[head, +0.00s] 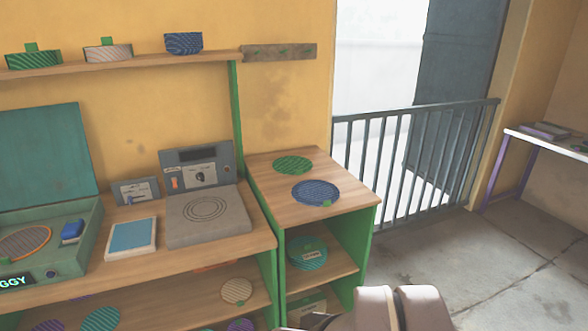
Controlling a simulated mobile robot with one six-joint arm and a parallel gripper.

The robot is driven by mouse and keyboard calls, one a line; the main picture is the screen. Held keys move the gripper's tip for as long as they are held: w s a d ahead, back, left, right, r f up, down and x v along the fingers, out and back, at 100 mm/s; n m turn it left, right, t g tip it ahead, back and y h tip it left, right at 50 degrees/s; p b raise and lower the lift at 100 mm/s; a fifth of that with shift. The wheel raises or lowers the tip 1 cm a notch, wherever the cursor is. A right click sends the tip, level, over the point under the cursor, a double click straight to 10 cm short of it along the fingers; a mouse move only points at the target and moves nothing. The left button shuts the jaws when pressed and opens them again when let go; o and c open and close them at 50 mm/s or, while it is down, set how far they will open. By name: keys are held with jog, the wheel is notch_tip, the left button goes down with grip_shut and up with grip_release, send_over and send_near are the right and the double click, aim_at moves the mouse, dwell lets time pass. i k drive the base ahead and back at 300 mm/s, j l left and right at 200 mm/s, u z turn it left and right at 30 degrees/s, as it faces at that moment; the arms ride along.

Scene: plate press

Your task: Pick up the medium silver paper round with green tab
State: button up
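Part of my arm shows at the bottom centre right, well apart from both. My gripper's fingers do not show.
Green (292,165) and blue (316,192) rounds lie on the side cabinet. A grey press-like device (207,215) stands on the workbench. The floor (500,265) at right is clear before a railing (400,165).

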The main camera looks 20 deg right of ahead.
aim_at(23, 243)
jog(key=i+j+z, duration=0.4)
jog(key=j, duration=1.1)
jog(key=i+j+z, duration=0.2)
jog(key=j+z, duration=0.15)
jog(key=j, duration=1.2)
jog(key=j+z, duration=0.4)
jog(key=j, duration=1.2)
